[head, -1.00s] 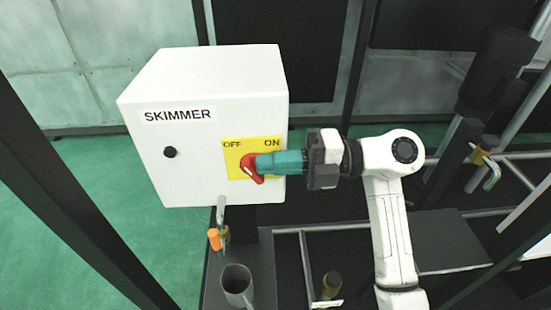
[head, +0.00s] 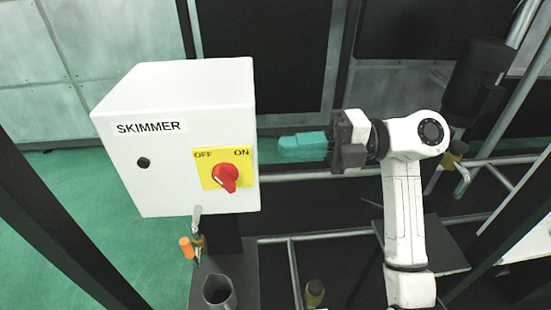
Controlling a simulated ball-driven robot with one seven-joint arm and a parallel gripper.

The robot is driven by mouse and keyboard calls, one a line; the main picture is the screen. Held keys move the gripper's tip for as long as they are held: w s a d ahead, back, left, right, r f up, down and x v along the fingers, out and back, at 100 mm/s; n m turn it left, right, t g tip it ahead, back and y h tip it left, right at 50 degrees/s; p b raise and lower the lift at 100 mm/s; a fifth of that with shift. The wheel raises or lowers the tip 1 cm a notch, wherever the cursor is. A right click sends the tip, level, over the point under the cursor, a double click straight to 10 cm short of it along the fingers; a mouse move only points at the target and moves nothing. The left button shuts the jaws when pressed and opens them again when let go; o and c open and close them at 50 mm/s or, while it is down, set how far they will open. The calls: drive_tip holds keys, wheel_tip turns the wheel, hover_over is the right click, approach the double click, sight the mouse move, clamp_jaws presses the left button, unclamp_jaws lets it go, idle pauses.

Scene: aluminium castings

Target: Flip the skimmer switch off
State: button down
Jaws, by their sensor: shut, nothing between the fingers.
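The white box labelled SKIMMER (head: 165,175) stands left of centre. On its front, a yellow plate (head: 204,182) carries OFF at its left and ON at its right. The red rotary switch (head: 226,178) sits on this plate, now in full view. Its grip slants, but I cannot tell for sure which label it is set to. My gripper (head: 281,146) has teal fingers, shut and empty. They point left, to the right of the box and apart from the switch, with a clear gap to the box's right edge.
A black round knob or lock (head: 144,162) is on the box front. Below the box are an orange-handled valve (head: 187,247) and a grey mug-like container (head: 219,291). Metal pipes (head: 330,235) and dark posts frame the area.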

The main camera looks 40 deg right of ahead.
drive_tip(key=s+d+r, duration=0.2)
drive_tip(key=shift+d+b, duration=0.3)
drive_tip(key=shift+d, duration=0.05)
idle(0.4)
